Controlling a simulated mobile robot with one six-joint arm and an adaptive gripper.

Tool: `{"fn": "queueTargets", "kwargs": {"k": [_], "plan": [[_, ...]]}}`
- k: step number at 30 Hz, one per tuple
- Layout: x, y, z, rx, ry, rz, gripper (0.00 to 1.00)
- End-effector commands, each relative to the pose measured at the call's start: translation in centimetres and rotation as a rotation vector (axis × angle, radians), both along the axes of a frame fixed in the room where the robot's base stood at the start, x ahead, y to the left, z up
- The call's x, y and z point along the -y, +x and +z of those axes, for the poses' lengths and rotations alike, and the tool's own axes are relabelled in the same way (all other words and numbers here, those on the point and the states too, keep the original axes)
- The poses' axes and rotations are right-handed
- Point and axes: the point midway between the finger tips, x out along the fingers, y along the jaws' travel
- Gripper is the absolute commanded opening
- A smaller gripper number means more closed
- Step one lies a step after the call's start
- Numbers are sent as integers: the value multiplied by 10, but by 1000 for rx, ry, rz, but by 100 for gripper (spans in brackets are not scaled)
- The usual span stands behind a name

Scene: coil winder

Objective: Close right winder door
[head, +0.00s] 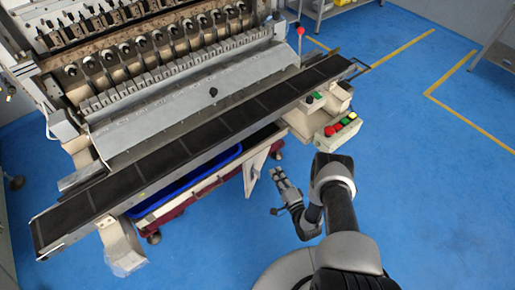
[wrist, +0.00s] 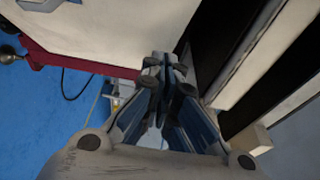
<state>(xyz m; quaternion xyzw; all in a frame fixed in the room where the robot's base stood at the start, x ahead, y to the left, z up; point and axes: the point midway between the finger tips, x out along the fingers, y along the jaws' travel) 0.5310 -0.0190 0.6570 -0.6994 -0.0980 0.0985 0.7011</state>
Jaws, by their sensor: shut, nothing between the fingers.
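The coil winder (head: 190,95) stands at the left and centre of the head view. Under its right end a cream panel (head: 256,170), which looks like the right door seen nearly edge-on, sticks out toward me at an angle. My gripper (head: 277,173) is shut and empty, just right of this panel's outer edge; I cannot tell whether they touch. In the wrist view my gripper's fingertips (wrist: 163,66) are together, beside a large cream surface (wrist: 105,32), which may be the same panel. The door's hinge side is hidden under the winder.
A blue tray (head: 185,186) sits on a dark red base under the winder. A control box with coloured buttons (head: 338,130) juts out above and right of my gripper. A red-knobbed lever (head: 300,32) stands at the back. The blue floor (head: 425,180) at the right is clear.

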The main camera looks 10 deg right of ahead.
Motion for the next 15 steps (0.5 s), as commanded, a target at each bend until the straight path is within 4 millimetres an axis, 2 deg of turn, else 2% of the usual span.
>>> {"fn": "queueTargets", "kwargs": {"k": [5,15], "plan": [[-7,20,-1,5,-2,4,0],[-27,90,-2,5,-3,4,0]]}}
